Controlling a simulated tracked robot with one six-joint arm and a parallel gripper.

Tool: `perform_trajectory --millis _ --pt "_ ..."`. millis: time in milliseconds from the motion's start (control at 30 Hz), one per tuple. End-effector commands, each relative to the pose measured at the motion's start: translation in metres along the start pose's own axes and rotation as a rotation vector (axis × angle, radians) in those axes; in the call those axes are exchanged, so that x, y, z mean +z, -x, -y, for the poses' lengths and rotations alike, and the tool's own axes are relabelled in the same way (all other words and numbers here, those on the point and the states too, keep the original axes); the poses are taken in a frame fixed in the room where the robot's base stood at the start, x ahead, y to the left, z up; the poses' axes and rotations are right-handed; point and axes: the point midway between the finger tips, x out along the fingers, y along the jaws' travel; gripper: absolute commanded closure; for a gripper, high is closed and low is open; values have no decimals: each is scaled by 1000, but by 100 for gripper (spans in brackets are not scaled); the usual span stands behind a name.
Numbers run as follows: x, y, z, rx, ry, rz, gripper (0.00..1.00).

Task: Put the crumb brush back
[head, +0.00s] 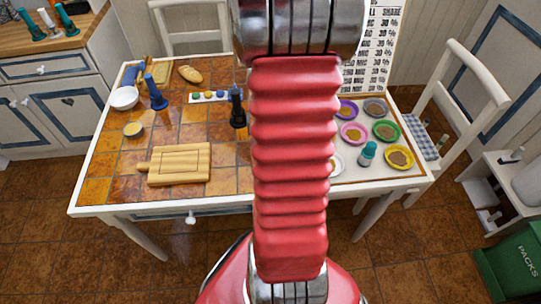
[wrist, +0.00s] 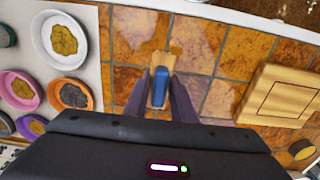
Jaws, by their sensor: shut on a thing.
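The crumb brush (wrist: 161,73), with a blue part and a pale tan end, is between the dark fingers of my gripper (wrist: 159,88) in the wrist view. My gripper is shut on it. The tan end points away from my gripper, over the brown tiled tabletop (wrist: 223,62). I cannot tell whether the brush touches the tiles. In the head view my red arm hides the brush.
A wooden board (head: 180,164) lies on the table left of my arm; it shows at right in the wrist view (wrist: 262,100). Several bowls, including a yellow one (head: 412,165), stand to the right with a teal-topped object (head: 368,153). A blue-handled item (head: 155,92) stands near the white bowl (head: 124,98).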

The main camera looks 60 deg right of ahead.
Motion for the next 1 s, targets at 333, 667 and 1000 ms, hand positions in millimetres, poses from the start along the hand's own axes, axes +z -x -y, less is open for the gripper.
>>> perform_trajectory --millis 333,667,1000 --pt "1 -32 0 0 0 4 98" --pt "0 -37 0 0 1 0 98" --pt "0 -39 1 0 1 1 63"
